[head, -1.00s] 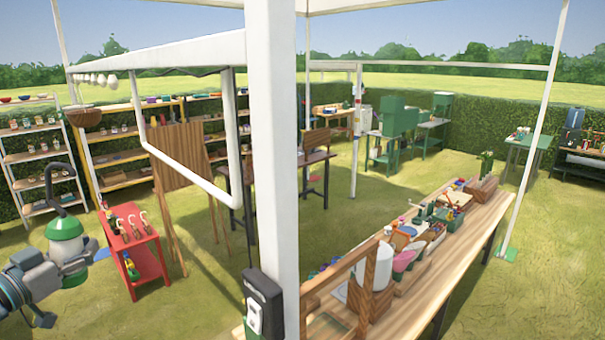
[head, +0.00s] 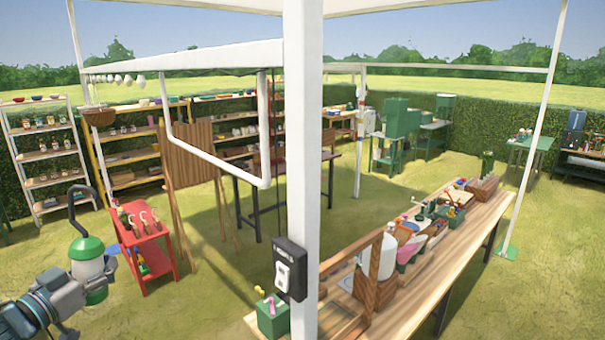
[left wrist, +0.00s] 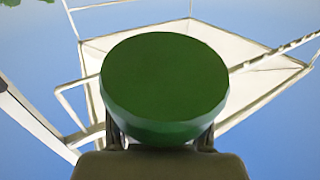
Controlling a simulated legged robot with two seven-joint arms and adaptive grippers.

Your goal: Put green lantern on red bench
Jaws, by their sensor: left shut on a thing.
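The green lantern (head: 88,262) has a green cap, a pale body and a dark looped handle on top. It is upright in the air at the lower left of the head view. My left gripper (head: 72,290) is shut on the lantern. In the left wrist view the lantern's round green end (left wrist: 165,80) fills the middle, between the fingers of my left gripper (left wrist: 160,138). The red bench (head: 140,232) stands on the grass just beyond and right of the lantern, with several tools on its top and items on its lower shelf. My right gripper is not in view.
A white post (head: 303,150) with a dark box (head: 290,268) stands close in front of me. A long wooden table (head: 430,270) full of items runs along the right. A wooden easel board (head: 190,155) stands behind the bench. Grass is open right of the bench.

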